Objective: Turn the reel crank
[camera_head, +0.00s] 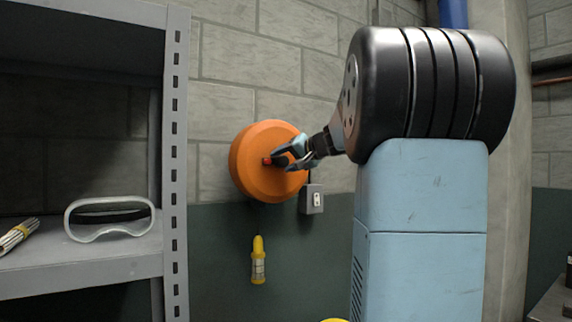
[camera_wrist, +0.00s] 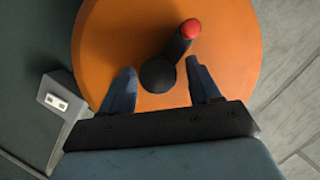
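The orange reel (camera_head: 262,160) is mounted on the block wall and fills much of the wrist view (camera_wrist: 110,40). Its black crank has a hub (camera_wrist: 157,75) at the reel's centre and an arm pointing up and right to a red knob (camera_wrist: 191,29). In the head view the red knob (camera_head: 267,161) shows just left of my fingers. My gripper (camera_wrist: 160,76) is open, with the hub and lower crank arm between its two fingers in the wrist view; I cannot tell whether they touch. In the head view my gripper (camera_head: 285,156) is in front of the reel's face.
A grey outlet box (camera_head: 311,199) is on the wall below right of the reel. A yellow lamp (camera_head: 258,262) hangs below it. A grey metal shelf (camera_head: 100,262) stands at left, bearing clear goggles (camera_head: 108,217) and a bundle of rods (camera_head: 18,233).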

